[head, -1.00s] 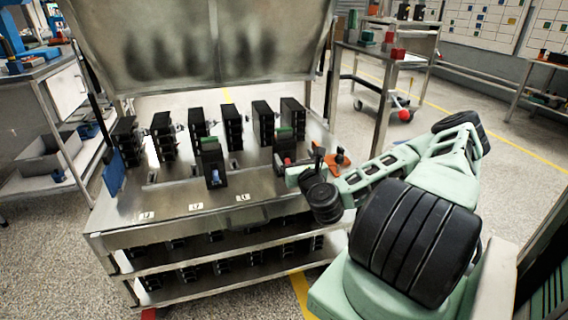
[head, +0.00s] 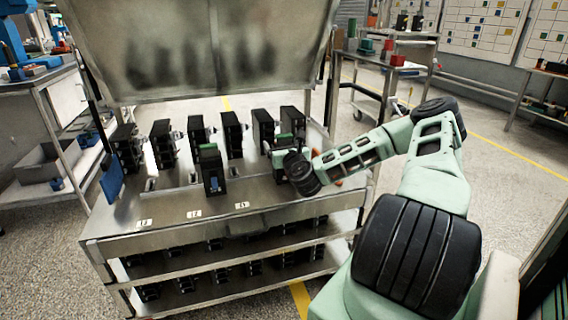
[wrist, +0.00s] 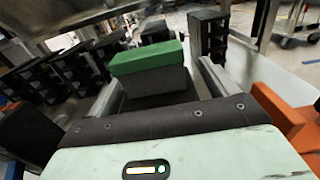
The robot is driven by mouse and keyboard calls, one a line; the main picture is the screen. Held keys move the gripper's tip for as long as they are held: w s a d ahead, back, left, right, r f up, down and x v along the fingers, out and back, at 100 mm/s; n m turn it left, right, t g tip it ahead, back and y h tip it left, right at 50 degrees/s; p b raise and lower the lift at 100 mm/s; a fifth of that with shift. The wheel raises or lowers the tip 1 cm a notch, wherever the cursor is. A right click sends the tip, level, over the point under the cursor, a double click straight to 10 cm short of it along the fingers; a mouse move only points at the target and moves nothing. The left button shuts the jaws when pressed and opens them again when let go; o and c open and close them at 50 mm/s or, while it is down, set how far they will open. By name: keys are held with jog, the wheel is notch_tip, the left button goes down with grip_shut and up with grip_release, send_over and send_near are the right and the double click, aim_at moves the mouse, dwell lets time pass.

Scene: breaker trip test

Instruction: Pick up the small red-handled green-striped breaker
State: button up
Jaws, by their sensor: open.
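The green-striped breaker (head: 286,137) stands upright at the right of the bench's front row, partly hidden by my wrist in the head view. Its red handle is hidden now. In the wrist view, the breaker's green top (wrist: 148,57) and dark body show between my two finger plates. My gripper (wrist: 160,72) is open, with one finger on either side of the breaker. I cannot tell whether either finger touches it. A similar green-topped breaker (head: 211,168) with a blue handle stands to the left.
Several black breaker units (head: 232,132) stand in a row behind. The metal bench (head: 165,212) has a bare front strip with white labels and a raised panel (head: 200,50) at the back. An orange part (wrist: 285,110) sits at the right of the wrist view.

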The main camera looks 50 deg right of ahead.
jog(key=c, duration=1.4)
jog(key=shift+c, duration=0.2)
jog(key=shift+r, duration=0.1)
